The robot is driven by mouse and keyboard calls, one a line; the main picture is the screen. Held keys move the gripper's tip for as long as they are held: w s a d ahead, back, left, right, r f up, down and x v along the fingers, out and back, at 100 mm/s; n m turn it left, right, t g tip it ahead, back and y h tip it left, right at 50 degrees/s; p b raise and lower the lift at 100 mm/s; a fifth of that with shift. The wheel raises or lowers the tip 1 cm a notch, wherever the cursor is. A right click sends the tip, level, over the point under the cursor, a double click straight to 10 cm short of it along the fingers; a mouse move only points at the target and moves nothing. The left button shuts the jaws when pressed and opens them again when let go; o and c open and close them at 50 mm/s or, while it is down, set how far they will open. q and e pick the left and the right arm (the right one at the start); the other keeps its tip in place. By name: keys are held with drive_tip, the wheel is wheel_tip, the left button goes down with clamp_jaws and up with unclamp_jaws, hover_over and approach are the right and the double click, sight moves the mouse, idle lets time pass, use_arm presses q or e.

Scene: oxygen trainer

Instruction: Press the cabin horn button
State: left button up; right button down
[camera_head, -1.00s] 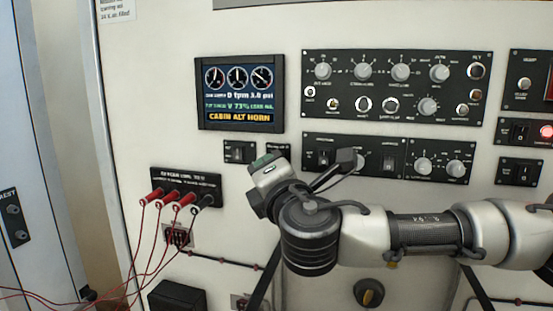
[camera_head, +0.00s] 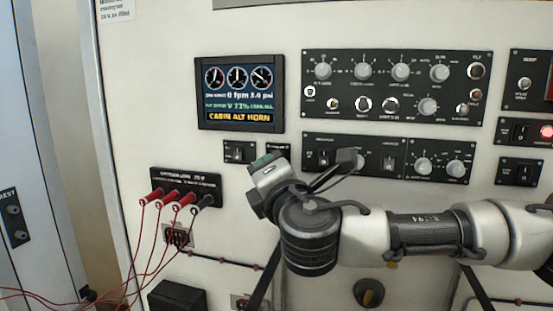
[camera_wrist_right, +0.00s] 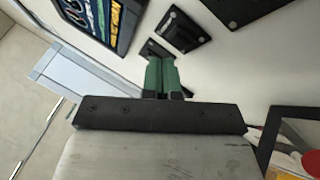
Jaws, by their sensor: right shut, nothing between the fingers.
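My right gripper (camera_head: 268,162) is shut and empty, with its green fingertips held close to the wall panel. In the right wrist view its green fingers (camera_wrist_right: 161,76) are together over a small black plate (camera_wrist_right: 155,50). In the head view this small plate (camera_head: 279,148) shows only in part behind the fingers, just right of a small switch plate (camera_head: 240,151). Its label and any button on it are hidden or too small to read, and I cannot tell whether the fingers touch it. A screen (camera_head: 240,93) above reads "CABIN ALT HORN". My left gripper is not in view.
A large knob panel (camera_head: 390,88) is at the upper right, with switch panels below it. A black jack panel (camera_head: 187,185) with red and black plugs and hanging red wires is at the lower left. My right forearm covers the lower middle of the wall.

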drive_tip(key=shift+w, duration=0.15)
idle(0.5)
drive_tip(key=shift+w+d, duration=0.15)
drive_tip(key=shift+w, duration=0.1)
drive_tip(key=shift+w+d+b, duration=0.2)
drive_tip(key=shift+w+b, duration=0.1)
drive_tip(key=shift+w, duration=0.15)
idle(1.1)
drive_tip(key=shift+s+a, duration=0.1)
drive_tip(key=shift+s+a+f+b, duration=0.1)
drive_tip(key=shift+s+b, duration=0.2)
drive_tip(key=shift+s, duration=0.3)
drive_tip(key=shift+a, duration=0.1)
